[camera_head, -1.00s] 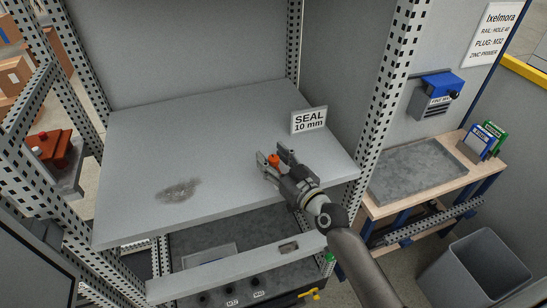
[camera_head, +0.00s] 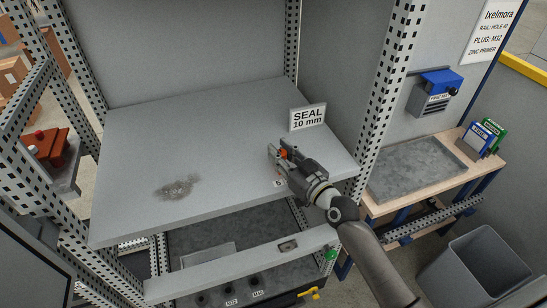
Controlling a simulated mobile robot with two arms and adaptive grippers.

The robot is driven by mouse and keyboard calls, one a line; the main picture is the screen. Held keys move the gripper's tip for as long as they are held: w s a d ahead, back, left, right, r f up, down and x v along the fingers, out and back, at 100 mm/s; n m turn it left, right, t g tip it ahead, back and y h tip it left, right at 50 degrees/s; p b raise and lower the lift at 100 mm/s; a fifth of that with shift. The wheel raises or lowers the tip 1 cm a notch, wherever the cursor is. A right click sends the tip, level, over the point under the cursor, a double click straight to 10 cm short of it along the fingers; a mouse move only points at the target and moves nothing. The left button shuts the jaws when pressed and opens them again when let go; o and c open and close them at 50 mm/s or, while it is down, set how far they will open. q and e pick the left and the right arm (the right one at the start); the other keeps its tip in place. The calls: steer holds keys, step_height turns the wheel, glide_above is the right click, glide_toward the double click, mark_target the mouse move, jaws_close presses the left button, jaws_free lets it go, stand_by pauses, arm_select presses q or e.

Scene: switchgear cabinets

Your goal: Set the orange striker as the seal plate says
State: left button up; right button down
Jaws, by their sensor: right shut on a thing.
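The seal plate (camera_head: 307,117) is a white sign reading "SEAL 10 mm", standing at the right back of the grey shelf (camera_head: 130,150). The orange striker (camera_head: 284,154) shows as a small orange piece between the fingers of my right gripper (camera_head: 279,148). The fingers are shut on it, close in front of the seal plate, and hide most of it. A small pale mark (camera_head: 278,183) shows on the shelf just left of my gripper; its writing is too small to read. My left gripper is not in view.
A dark stain (camera_head: 177,188) marks the shelf's left front; the shelf is otherwise clear. A perforated post (camera_head: 385,90) stands to the right. Beyond it are a wooden bench (camera_head: 400,203), a blue-topped box (camera_head: 435,92) and a grey bin (camera_head: 475,268). A rail (camera_head: 240,268) runs below the shelf.

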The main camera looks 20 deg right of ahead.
steer(key=shift+d, duration=0.3)
steer(key=c, duration=1.2)
jaws_free()
steer(key=v, duration=1.2)
steer(key=shift+a, duration=0.1)
